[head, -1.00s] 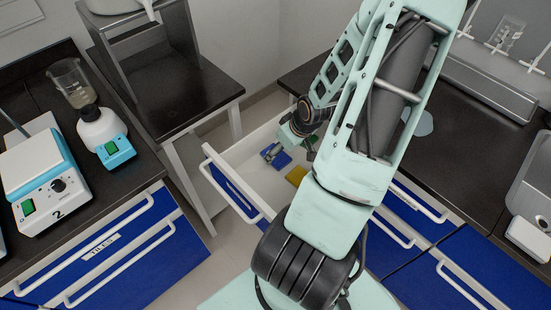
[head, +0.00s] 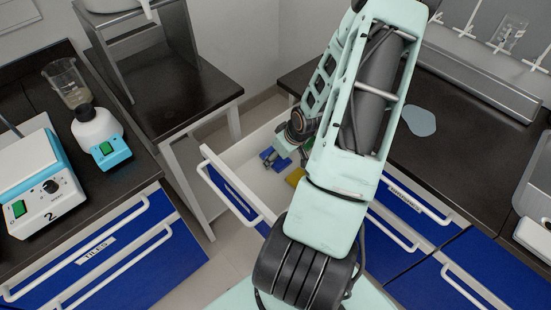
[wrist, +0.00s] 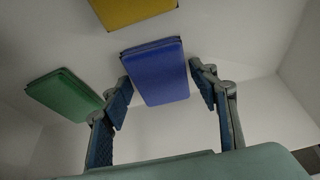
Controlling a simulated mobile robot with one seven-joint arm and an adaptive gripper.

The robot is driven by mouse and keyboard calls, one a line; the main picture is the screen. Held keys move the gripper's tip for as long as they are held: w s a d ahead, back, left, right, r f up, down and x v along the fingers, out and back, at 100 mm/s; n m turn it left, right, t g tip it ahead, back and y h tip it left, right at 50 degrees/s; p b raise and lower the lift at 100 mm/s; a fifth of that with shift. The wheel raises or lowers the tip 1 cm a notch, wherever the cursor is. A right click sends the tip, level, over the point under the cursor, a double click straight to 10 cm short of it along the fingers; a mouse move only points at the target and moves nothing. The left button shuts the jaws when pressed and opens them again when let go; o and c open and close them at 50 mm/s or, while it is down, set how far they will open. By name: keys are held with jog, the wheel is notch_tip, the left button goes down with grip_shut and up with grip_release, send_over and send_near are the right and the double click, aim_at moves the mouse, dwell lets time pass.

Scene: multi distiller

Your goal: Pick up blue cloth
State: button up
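The blue cloth (wrist: 158,72), a flat folded rectangle, lies on the white drawer floor in the wrist view. My gripper (wrist: 162,92) is open, with one finger on each side of the cloth's near part. Gaps show between fingers and cloth, the left one narrower. I cannot tell the height of the fingertips above the drawer floor. In the head view my gripper (head: 272,158) is down inside the open drawer (head: 238,152), where small blue shapes are hard to tell apart and my arm hides part of the inside.
A green cloth (wrist: 65,95) lies left of the blue one and a yellow cloth (wrist: 132,10) beyond it. The drawer's walls enclose the gripper. A dark counter (head: 455,125) stands at right, a dark side table (head: 185,105) at left.

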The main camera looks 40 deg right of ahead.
jog(key=c, duration=0.7)
jog(key=shift+o, duration=0.2)
jog(key=shift+r, duration=0.1)
